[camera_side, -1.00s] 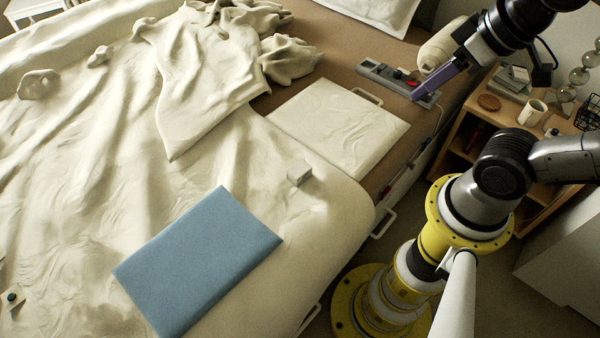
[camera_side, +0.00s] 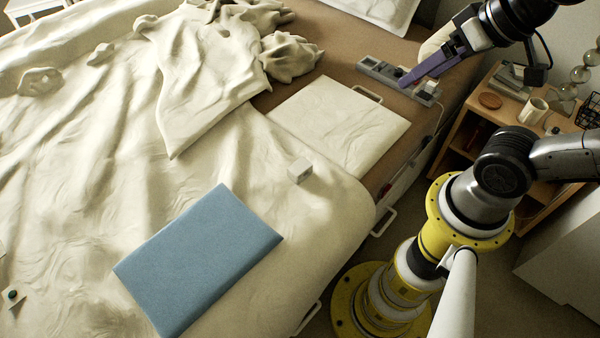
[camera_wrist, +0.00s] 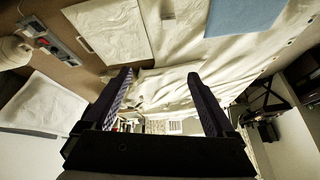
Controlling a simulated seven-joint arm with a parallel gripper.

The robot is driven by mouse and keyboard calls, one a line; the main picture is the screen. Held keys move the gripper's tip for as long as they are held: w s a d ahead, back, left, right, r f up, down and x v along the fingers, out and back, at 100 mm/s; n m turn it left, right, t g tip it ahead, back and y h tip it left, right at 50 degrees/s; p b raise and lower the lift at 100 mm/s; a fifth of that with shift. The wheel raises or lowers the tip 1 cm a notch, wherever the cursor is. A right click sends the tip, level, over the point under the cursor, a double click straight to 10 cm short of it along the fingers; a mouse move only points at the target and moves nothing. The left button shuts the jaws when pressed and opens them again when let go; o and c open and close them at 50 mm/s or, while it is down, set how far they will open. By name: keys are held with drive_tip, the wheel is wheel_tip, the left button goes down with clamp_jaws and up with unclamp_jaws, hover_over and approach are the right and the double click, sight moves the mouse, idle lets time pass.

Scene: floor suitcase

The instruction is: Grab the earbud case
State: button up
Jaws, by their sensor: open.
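My gripper (camera_side: 403,80) is at the top right in the side view, its purple fingers over or just above a grey tray-like strip (camera_side: 378,70). In the wrist view its two fingers (camera_wrist: 158,76) stand wide apart with nothing between them. A small pale box (camera_side: 299,171) sits on the cream bedding, well away from the gripper; it may be the earbud case, but I cannot tell for sure. The strip holds small dark and pale items, partly hidden by the fingers, and I cannot tell what they are.
A cream pad (camera_side: 335,125) lies beside the strip, and a blue flat case (camera_side: 200,255) lies on the bedding. Rumpled cloth (camera_side: 205,75) covers the upper left. A wooden shelf with a mug (camera_side: 533,110) stands at the right. The bedding around the pale box is clear.

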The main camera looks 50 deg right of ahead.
drive_tip(key=w+r+m, duration=0.2)
drive_tip(key=w+m, duration=0.3)
drive_tip(key=m+g, duration=0.6)
drive_tip(key=m, duration=0.5)
hover_over(300, 166)
wheel_tip(300, 166, down, 38)
drive_tip(key=shift+s+d+f, duration=0.1)
drive_tip(key=shift+s+f, duration=0.05)
drive_tip(key=shift+f, duration=0.05)
drive_tip(key=shift+w+f, duration=0.2)
drive_tip(key=shift+f, duration=2.65)
